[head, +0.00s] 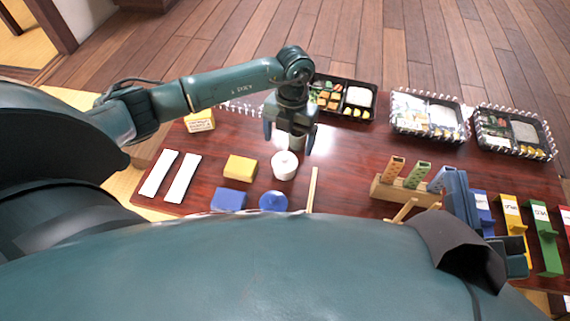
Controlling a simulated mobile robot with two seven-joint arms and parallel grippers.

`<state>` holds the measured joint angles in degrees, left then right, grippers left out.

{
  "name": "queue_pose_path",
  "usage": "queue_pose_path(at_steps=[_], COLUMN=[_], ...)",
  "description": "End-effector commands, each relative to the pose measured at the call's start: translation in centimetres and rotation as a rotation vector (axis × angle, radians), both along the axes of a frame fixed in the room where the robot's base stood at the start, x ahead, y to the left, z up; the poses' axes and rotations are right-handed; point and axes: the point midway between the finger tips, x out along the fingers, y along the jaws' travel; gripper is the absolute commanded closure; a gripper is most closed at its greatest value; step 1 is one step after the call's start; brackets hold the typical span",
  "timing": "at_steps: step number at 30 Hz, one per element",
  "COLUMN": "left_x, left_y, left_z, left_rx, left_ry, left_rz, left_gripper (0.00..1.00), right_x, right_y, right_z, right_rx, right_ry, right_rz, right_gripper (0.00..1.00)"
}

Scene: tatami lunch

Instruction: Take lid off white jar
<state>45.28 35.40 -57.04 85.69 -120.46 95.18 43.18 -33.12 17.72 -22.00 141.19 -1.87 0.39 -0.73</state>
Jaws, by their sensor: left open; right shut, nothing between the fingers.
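The white jar (284,169) stands upright on the dark red table, with its round white lid (286,158) on top and a small knob on the lid. My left gripper (288,140) points down above and slightly behind the jar, fingers spread apart with nothing between them. The gap between the fingers and the lid is hard to judge from this view. My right gripper (516,258) is low at the right side of the picture, mostly hidden by my own arm, and it holds nothing.
A yellow block (240,168), a blue block (228,200) and a blue round lidded item (274,201) stand near the jar. A wooden stick (312,190) lies to its right. Bento trays (428,116) line the back. A wooden rack (400,193) stands right; white packets (182,178) lie left.

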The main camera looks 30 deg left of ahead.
Motion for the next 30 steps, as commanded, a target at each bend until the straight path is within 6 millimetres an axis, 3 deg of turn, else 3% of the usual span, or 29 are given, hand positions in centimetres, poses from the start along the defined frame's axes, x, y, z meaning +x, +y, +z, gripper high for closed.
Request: queue_pose_path(at_steps=[5,13,23,30], left_x=[-0.3,-0.8,-0.9,-0.9], left_y=[0.1,0.4,0.4,0.4], left_z=[-2.0,-5.8,-6.2,-6.1], left_rx=[-0.001,-0.002,-0.002,-0.001], left_ry=[0.002,0.001,0.000,0.000], left_rz=[0.000,0.001,0.000,0.000], left_gripper=[0.14,0.14,0.14,0.34], right_x=[0.3,1.0,1.0,1.0], right_y=[-0.1,-0.4,-0.5,-0.4], right_z=[0.4,3.4,4.2,4.1], right_rx=[0.000,-0.022,-0.025,-0.025], right_ry=[-0.057,-0.284,-0.320,-0.319], right_rz=[0.004,0.007,0.007,0.007], right_gripper=[1.00,1.00,1.00,1.00])
